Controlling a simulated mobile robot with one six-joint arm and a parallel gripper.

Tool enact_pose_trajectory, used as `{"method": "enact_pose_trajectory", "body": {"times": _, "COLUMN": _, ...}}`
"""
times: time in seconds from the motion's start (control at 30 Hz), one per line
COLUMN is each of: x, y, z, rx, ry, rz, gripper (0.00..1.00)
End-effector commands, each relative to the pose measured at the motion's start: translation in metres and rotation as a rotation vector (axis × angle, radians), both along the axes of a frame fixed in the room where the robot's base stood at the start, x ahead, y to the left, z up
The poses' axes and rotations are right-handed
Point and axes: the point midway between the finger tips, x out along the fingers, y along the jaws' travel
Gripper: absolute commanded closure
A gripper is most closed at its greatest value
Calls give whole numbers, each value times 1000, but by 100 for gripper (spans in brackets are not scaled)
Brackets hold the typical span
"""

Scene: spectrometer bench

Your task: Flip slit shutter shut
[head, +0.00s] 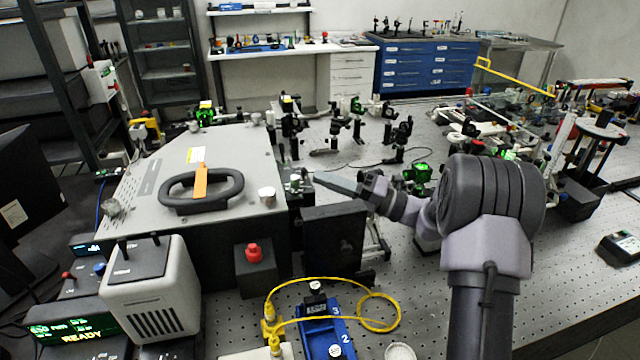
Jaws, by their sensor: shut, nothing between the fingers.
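The spectrometer (235,145) is a large grey-topped box with dark sides on the left of the bench. It carries a black handle with an orange tag. A small dark assembly (296,186) sits at its right side, where the entrance slit seems to be. I cannot clearly make out the shutter or tell its position. My gripper (317,175) is shut and empty, its narrow grey fingers pointing left at this assembly. I cannot tell whether the tips touch it. My arm reaches in from the right.
A black upright panel (333,240) stands just below my gripper. Several optics mounts stand behind it. A red button box (254,262), a blue block (322,326) and a looped yellow fibre (398,312) lie in front. Bare perforated bench (575,285) shows at the right.

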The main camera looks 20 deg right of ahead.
Motion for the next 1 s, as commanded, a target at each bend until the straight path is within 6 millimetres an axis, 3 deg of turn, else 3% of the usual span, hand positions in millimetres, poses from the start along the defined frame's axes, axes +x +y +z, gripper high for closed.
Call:
{"method": "enact_pose_trajectory", "body": {"times": 0.23, "x": 7, "y": 12, "z": 3, "rx": 0, "ry": 0, "rz": 0, "gripper": 100}}
{"method": "enact_pose_trajectory", "body": {"times": 1.0, "x": 9, "y": 12, "z": 10, "rx": 0, "ry": 84, "rz": 0, "gripper": 100}}
